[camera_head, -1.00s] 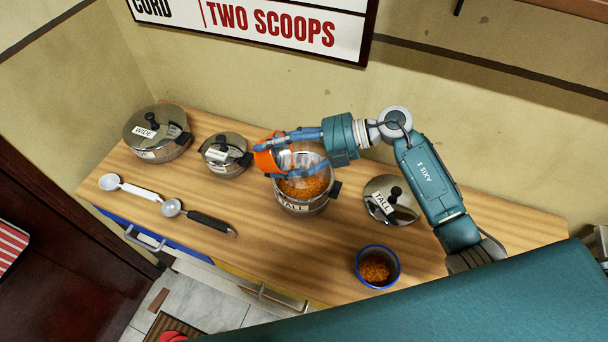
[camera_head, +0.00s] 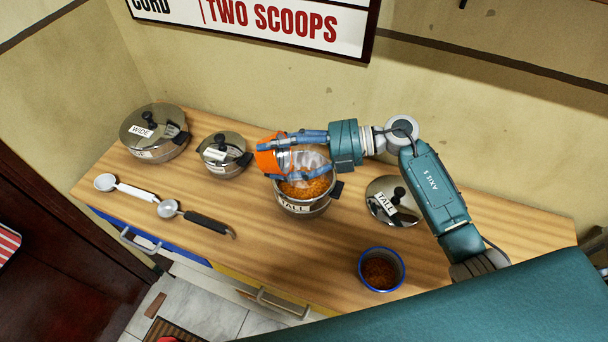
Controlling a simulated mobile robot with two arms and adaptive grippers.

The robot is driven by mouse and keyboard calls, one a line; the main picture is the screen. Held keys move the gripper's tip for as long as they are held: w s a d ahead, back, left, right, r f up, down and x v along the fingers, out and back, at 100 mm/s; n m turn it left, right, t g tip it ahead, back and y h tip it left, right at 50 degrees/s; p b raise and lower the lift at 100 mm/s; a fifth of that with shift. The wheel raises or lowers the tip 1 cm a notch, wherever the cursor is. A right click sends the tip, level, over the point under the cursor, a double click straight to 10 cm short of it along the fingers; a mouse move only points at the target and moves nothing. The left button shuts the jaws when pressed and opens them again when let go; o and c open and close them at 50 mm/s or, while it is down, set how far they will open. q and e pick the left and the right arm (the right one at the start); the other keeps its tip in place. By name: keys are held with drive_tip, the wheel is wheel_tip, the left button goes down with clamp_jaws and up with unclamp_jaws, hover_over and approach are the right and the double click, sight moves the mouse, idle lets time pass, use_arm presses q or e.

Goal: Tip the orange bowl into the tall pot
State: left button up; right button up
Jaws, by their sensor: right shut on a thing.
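The orange bowl (camera_head: 267,159) is tipped on its side above the left rim of the tall pot. My right gripper (camera_head: 290,160) is shut on it, reaching in from the right above the pot. The tall pot (camera_head: 293,207) is open, labelled TALL, and has orange-brown grains (camera_head: 306,187) in it. The bowl's inside is mostly hidden by the gripper fingers, so I cannot tell whether anything is left in it. The tall pot's lid (camera_head: 393,201) lies on the counter to the right of the pot. My left gripper is not in view.
A wide lidded pot (camera_head: 153,131) and a smaller lidded pot (camera_head: 222,155) stand left on the wooden counter (camera_head: 260,247). A white spoon (camera_head: 126,188) and a black-handled scoop (camera_head: 195,218) lie in front. A blue-rimmed cup (camera_head: 380,270) with brown grains stands near the front edge.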

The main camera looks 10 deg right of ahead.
drive_tip(key=shift+d+f, duration=0.15)
drive_tip(key=shift+b, duration=0.35)
drive_tip(key=shift+s+d+y+b, duration=0.15)
drive_tip(key=shift+d+y+b, duration=0.2)
drive_tip(key=shift+y, duration=0.05)
drive_tip(key=shift+d+b, duration=0.1)
drive_tip(key=shift+b, duration=0.3)
